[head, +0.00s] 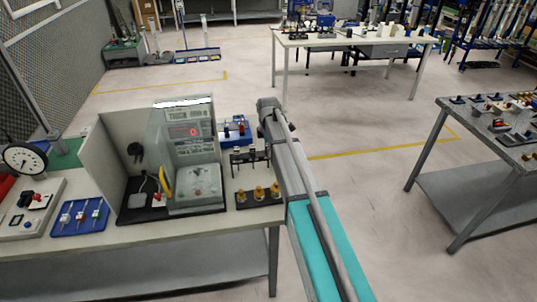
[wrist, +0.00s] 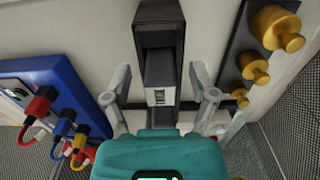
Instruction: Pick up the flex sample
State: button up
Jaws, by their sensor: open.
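In the wrist view a dark upright piece (wrist: 160,68) with a small pale patch stands between the fingers of my gripper (wrist: 160,84). It is in line with a black base (wrist: 158,12) and is probably the flex sample, though I cannot be sure. My gripper is open, with one finger on each side of the piece and a visible gap on both sides. The piece's lower end is hidden by the teal gripper body. In the head view a black stand with several uprights (head: 250,158) is on the bench beside my arm; my fingers are not visible there.
Brass knobs (wrist: 254,66) stand on a black strip close to the right finger. A blue tray (wrist: 40,75) with red, black and yellow plugs is at left. In the head view a testing machine (head: 192,150) stands left of the stand on the bench (head: 150,237).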

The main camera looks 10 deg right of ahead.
jog(key=shift+f, duration=0.15)
dwell(0.5)
grip_shut()
